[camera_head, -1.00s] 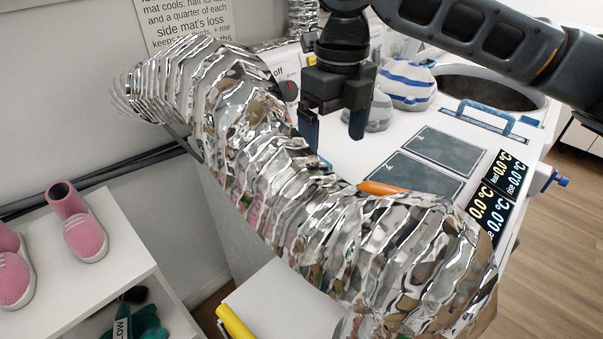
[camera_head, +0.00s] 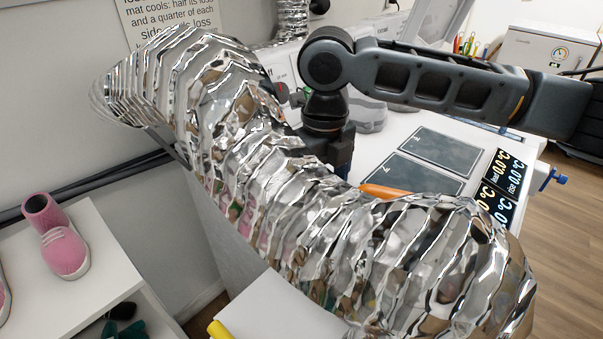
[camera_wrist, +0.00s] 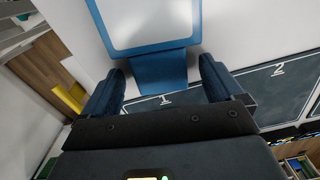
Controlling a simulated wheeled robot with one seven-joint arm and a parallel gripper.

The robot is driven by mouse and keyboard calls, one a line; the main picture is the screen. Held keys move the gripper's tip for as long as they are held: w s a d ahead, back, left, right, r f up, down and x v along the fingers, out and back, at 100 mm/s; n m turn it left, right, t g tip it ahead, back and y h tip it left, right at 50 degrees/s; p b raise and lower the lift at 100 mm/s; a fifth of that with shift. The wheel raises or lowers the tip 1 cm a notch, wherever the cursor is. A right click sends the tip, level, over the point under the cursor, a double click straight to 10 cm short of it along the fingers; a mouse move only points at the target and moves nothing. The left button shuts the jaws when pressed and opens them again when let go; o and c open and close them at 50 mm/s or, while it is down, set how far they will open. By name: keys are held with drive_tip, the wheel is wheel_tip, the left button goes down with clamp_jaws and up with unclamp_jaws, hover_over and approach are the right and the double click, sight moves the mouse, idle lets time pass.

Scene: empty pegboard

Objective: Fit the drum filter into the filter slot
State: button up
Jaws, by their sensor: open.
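In the wrist view, a blue-framed panel with a pale screen and a blue tab, which looks like the drum filter (camera_wrist: 150,22), lies on the white surface. My gripper (camera_wrist: 163,72) is open, with one finger on each side of the tab; I cannot tell whether they touch it. In the head view my gripper (camera_head: 335,150) is low behind the silver duct, its fingertips hidden. The filter is hidden there too. I see no filter slot in the current frames; my arm covers the area beyond it.
The shiny silver duct (camera_head: 300,200) runs across the front, close to my gripper. Two dark pads (camera_head: 450,148) lie on the white top (camera_head: 398,122) beside it. An orange object (camera_head: 383,191) lies behind the duct. Temperature displays (camera_head: 497,200) stand at the right edge. Pink shoes (camera_head: 64,250) are at left.

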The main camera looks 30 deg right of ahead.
drive_tip(key=shift+f, duration=0.15)
drive_tip(key=c, duration=1.3)
drive_tip(key=shift+o, duration=0.2)
drive_tip(key=shift+r, duration=0.6)
wheel_tip(320, 180, up, 3)
drive_tip(key=shift+f, duration=0.2)
drive_tip(key=w+d+r+b, duration=0.1)
drive_tip(key=d+r, duration=0.6)
drive_tip(key=d, duration=0.4)
drive_tip(key=shift+w+d+r+b, duration=0.15)
drive_tip(key=shift+d+b, duration=0.15)
drive_tip(key=shift+b, duration=0.05)
